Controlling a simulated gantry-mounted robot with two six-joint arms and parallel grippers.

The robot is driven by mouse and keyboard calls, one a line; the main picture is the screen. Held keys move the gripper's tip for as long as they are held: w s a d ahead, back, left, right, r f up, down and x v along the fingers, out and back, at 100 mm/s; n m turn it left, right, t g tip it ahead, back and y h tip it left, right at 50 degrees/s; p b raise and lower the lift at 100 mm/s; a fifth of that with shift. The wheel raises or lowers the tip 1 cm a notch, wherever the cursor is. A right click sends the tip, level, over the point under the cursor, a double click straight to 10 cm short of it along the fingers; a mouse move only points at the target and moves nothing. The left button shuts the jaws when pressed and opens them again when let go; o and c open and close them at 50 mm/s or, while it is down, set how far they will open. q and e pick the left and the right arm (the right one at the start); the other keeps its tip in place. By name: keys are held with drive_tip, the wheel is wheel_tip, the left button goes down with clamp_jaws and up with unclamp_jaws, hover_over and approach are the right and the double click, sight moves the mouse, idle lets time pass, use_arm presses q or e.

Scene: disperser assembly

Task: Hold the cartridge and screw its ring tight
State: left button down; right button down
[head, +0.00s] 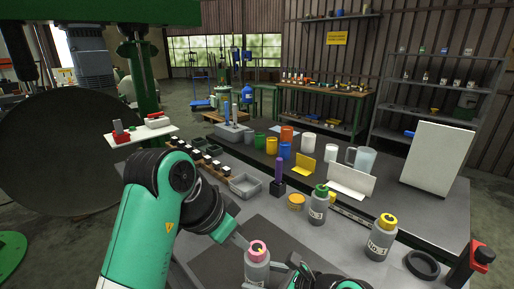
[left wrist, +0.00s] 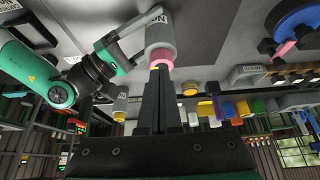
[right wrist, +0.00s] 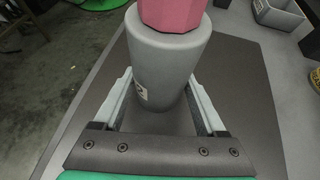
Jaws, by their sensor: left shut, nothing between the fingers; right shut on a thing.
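The cartridge is a grey bottle (head: 257,270) with a pink ring (head: 258,247) on top. It stands upright over the dark mat at the front of the bench. My right gripper (right wrist: 160,108) is shut around its grey body, one finger on each side, below the ring. The ring (right wrist: 172,12) shows at the top of the right wrist view. My left gripper (head: 244,243) is shut and empty, its tips close beside the ring. In the left wrist view the shut fingers (left wrist: 160,75) point at the ring (left wrist: 162,59); I cannot tell whether they touch it.
A green-topped bottle (head: 318,207) and a yellow-topped bottle (head: 382,240) stand to the right. A black ring (head: 423,265) lies near the right edge. A purple post (head: 280,172), an orange jar (head: 296,202) and a grey tray (head: 245,186) are behind. The dark mat (head: 220,262) is otherwise clear.

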use_arm(q)
drive_tip(key=shift+f, duration=2.4)
drive_tip(key=shift+w+d, duration=0.3)
drive_tip(key=shift+w, duration=0.15)
drive_tip(key=shift+s+a+r, duration=0.1)
drive_tip(key=shift+s+a, duration=0.15)
drive_tip(key=shift+a, duration=0.1)
wheel_tip(320, 180, up, 6)
hover_over(250, 258)
drive_tip(key=s+a, duration=0.2)
